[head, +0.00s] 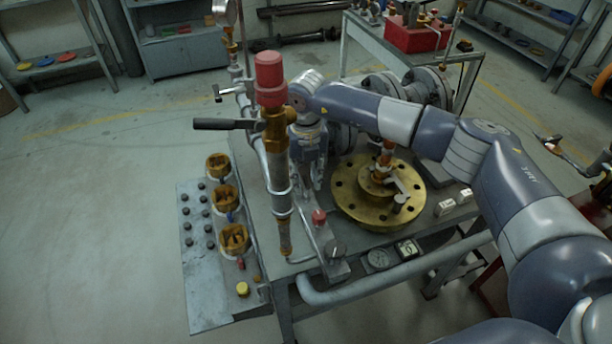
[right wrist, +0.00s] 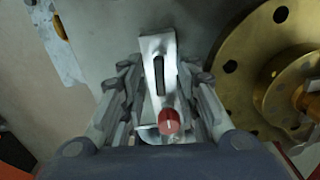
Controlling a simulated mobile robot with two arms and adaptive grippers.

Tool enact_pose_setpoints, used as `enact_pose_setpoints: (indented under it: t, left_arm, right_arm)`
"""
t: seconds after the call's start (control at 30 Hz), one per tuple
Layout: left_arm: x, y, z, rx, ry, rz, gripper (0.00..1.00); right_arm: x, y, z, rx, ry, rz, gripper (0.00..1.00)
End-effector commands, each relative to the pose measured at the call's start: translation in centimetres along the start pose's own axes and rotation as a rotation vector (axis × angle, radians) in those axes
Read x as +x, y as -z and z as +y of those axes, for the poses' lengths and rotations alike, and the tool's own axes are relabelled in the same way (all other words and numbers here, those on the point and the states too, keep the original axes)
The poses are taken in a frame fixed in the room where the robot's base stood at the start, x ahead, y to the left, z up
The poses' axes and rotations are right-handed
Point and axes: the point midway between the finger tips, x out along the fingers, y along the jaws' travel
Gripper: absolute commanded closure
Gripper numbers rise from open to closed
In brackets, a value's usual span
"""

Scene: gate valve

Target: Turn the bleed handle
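A small red knob (head: 318,217) stands on a grey metal bracket on the bench, and the right wrist view shows this red knob (right wrist: 169,121) with the slotted bracket (right wrist: 158,62) between my fingers. A black lever handle (head: 225,124) sticks out left from the upright brass valve pipe (head: 277,150), under a red cap (head: 270,78). No label shows which part is the bleed handle. My right gripper (head: 312,184) points down behind the pipe, above the bracket. Its fingers are spread and empty in the right wrist view (right wrist: 163,78).
A brass flange (head: 350,205) lies on the bench right of the gripper. Several brass valve fittings (head: 226,197) stand on a side panel (head: 197,285) at left. A grey pipe (head: 400,268) runs along the bench front. Open floor lies to the left.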

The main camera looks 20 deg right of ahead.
Motion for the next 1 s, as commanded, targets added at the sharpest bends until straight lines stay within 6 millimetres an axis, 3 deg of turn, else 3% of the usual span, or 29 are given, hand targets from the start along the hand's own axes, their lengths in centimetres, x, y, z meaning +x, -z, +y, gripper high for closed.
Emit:
enact_pose_setpoints:
  t: [0.03, 0.17, 0.63, 1.0]
  left_arm:
    - [0.0, -0.5, 0.1, 0.000, -0.001, -0.008, 0.60]
    - [-0.1, -1.5, 0.2, -0.001, -0.002, -0.022, 0.60]
    - [0.1, -1.5, 0.1, -0.001, -0.001, -0.022, 0.60]
    - [0.6, -0.9, 0.0, -0.001, 0.000, -0.012, 0.60]
  right_arm:
    - [0.0, 0.0, 0.0, 0.000, 0.000, 0.000, 0.73]
    - [0.0, 0.0, 0.0, 0.000, 0.000, 0.000, 1.00]
    - [0.0, 0.0, 0.0, 0.046, 0.000, 0.001, 1.00]
    - [0.0, 0.0, 0.1, 0.308, -0.001, 0.001, 1.00]
